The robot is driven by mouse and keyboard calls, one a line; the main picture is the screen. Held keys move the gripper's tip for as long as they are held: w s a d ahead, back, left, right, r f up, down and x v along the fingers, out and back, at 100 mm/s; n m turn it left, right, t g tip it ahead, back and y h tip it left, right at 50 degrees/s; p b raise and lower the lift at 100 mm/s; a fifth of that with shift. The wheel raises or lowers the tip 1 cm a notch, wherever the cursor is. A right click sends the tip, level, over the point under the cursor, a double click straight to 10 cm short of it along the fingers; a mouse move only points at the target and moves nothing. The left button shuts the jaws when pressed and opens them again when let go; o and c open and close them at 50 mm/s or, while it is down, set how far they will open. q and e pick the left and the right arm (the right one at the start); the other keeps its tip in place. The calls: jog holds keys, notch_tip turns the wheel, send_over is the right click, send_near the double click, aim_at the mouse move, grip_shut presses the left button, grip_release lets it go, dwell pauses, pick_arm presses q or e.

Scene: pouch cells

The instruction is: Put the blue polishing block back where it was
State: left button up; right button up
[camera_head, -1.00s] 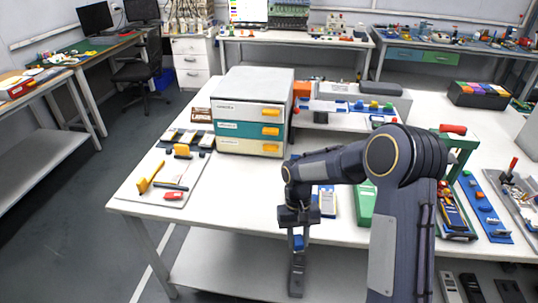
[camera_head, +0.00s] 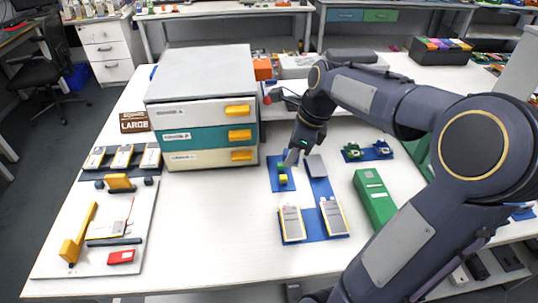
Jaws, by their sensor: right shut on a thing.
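My right gripper (camera_head: 291,158) is low over the table, just right of the drawer unit (camera_head: 205,112). It points down at the upper part of a small blue mat (camera_head: 272,185) and is shut. The blue polishing block cannot be made out in its jaws now; a blue piece showed between the fingers a second ago. A small yellow piece (camera_head: 283,178) shows on the mat just below the fingertips; whether they touch cannot be told. My left gripper is not in view.
A grey block (camera_head: 315,166) and two light devices (camera_head: 292,222) (camera_head: 333,215) are on blue mats nearby. A green case (camera_head: 374,197) stands to the right. Several tools lie on a white board (camera_head: 82,262) at the left. The table's middle front is clear.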

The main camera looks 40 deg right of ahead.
jog(key=shift+w+d, duration=0.15)
jog(key=shift+w, duration=0.1)
jog(key=shift+m, duration=0.3)
jog(key=w+d+f, duration=0.1)
jog(key=w, duration=0.1)
jog(key=w+d+f, duration=0.1)
jog(key=w, duration=0.2)
jog(key=w+d+f, duration=0.2)
jog(key=w, duration=0.1)
jog(key=shift+w, duration=0.1)
send_near(276, 159)
jog(key=shift+a+f, duration=0.65)
jog(key=shift+a, duration=0.3)
jog(key=shift+w+d+f, duration=0.2)
jog(key=shift+w+f, duration=0.3)
jog(key=shift+f, duration=0.1)
jog(key=shift+d+x, duration=0.15)
jog(key=shift+x, duration=0.65)
jog(key=shift+d+x, duration=0.15)
jog(key=shift+x, duration=0.7)
jog(key=shift+s+f, duration=0.2)
jog(key=shift+s, duration=0.05)
jog(key=o, duration=0.6)
